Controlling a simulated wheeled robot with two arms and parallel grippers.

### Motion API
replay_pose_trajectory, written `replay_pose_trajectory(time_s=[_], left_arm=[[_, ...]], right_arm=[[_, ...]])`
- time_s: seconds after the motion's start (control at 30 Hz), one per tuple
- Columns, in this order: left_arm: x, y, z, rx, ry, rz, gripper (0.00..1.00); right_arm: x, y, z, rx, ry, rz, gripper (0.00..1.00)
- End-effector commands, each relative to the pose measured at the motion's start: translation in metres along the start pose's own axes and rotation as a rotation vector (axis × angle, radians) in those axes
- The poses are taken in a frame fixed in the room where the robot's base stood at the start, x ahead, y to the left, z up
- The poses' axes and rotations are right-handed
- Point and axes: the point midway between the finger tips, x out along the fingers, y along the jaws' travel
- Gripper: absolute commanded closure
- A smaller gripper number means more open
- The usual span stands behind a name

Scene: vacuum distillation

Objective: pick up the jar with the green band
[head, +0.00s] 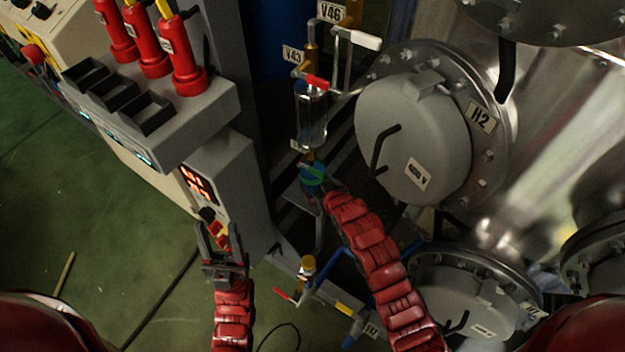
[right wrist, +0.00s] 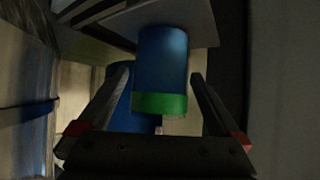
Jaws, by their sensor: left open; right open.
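The jar with the green band (head: 313,176) stands on a small shelf below a glass cylinder in the head view. In the right wrist view the jar (right wrist: 162,70) looks blue, with a bright green band at its lower end in the picture. My right gripper (right wrist: 162,95) is open, with a finger on each side of the jar; I cannot tell whether either finger touches it. In the head view my right arm reaches up to the jar and its fingers are mostly hidden. My left gripper (head: 221,238) is open and empty, in front of the grey cabinet.
A glass cylinder (head: 311,115) with valve V43 hangs above the jar. A large steel vessel with hatch H2 (head: 415,140) is close on the right. A grey cabinet with a red display (head: 198,184) stands left. A yellow-capped valve (head: 308,264) sits low between my arms.

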Motion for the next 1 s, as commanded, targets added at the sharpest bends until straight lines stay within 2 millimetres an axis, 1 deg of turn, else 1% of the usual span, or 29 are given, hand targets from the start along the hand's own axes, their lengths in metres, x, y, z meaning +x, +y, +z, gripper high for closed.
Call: replay_pose_trajectory(time_s=[0.17, 0.37, 0.5, 0.67, 0.9, 0.97, 1.0], left_arm=[[0.005, 0.000, -0.001, 0.000, 0.000, 0.000, 0.47], [0.012, -0.001, -0.002, 0.000, 0.000, 0.000, 0.47], [0.013, -0.001, -0.002, 0.000, 0.000, 0.000, 0.47], [0.013, -0.001, -0.002, 0.000, 0.000, 0.000, 0.47], [0.013, -0.001, -0.002, 0.000, 0.000, 0.000, 0.47], [0.013, -0.001, -0.002, 0.000, 0.000, 0.000, 0.47], [0.013, -0.001, -0.002, 0.000, 0.000, 0.000, 0.47]], right_arm=[[0.010, -0.001, -0.001, 0.001, -0.001, 0.000, 0.00], [0.032, -0.003, 0.000, 0.001, 0.000, 0.000, 0.00], [0.045, -0.003, 0.000, 0.001, 0.001, -0.001, 0.00], [0.052, -0.002, 0.002, 0.001, 0.001, 0.001, 0.00], [0.052, -0.002, 0.002, 0.000, 0.001, 0.001, 0.00], [0.052, -0.002, 0.002, 0.000, 0.001, 0.001, 0.11], [0.052, -0.002, 0.002, 0.001, 0.001, 0.001, 0.18]])
